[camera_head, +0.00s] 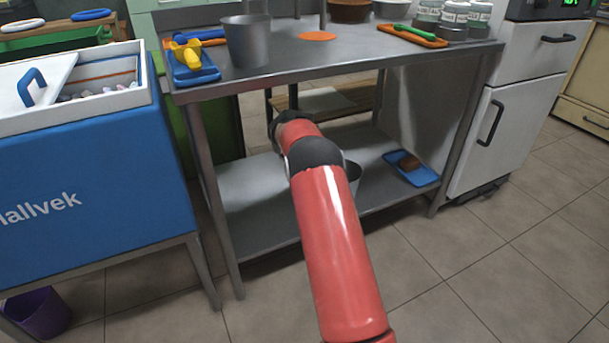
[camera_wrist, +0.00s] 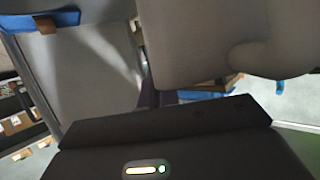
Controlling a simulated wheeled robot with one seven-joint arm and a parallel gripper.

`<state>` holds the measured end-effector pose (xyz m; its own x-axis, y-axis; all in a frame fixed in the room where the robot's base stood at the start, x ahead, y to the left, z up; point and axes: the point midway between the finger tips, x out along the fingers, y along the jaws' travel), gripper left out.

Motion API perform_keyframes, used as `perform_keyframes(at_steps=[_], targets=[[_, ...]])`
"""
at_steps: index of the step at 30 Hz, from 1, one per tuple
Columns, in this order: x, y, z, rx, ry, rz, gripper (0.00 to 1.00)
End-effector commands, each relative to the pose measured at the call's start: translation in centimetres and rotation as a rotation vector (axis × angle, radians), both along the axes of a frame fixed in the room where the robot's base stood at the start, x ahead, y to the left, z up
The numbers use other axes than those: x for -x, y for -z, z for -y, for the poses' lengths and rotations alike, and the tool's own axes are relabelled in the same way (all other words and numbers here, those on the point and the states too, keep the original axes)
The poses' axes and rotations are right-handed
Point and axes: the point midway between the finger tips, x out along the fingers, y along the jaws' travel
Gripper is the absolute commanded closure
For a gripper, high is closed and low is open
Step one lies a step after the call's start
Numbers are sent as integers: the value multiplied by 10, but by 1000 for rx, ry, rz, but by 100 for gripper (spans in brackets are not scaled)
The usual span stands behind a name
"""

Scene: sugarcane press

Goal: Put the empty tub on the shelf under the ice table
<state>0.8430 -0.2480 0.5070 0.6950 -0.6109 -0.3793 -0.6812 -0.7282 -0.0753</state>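A grey tub (camera_head: 353,174) shows in part behind my arm, at the level of the lower shelf (camera_head: 257,222) of the steel table (camera_head: 345,52). I cannot tell whether it rests there. My arm reaches over this shelf and hides my fingertips in the head view. In the wrist view the dark body of my gripper (camera_wrist: 165,135) fills the bottom. A large smooth grey shape (camera_wrist: 195,40) fills the upper right, very close; it may be the tub. The fingers cannot be made out. Another grey metal tub (camera_head: 247,42) stands upright on the table top.
A blue ice chest (camera_head: 95,165) on a steel stand is at left, a purple bin (camera_head: 38,312) low beneath it. A blue tray (camera_head: 420,172) with a brown item lies at the shelf's right end. A white cabinet (camera_head: 507,135) stands at right. Floor in front is clear.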

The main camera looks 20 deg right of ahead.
Motion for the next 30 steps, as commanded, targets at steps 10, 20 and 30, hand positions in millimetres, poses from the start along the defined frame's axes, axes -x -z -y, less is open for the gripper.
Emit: perform_keyframes(at_steps=[10, 20, 30], targets=[[0, 95, 0, 0, 0, -1, 100], [0, 129, -1, 0, 1, -1, 100], [0, 168, 0, 0, 0, 3, 100]])
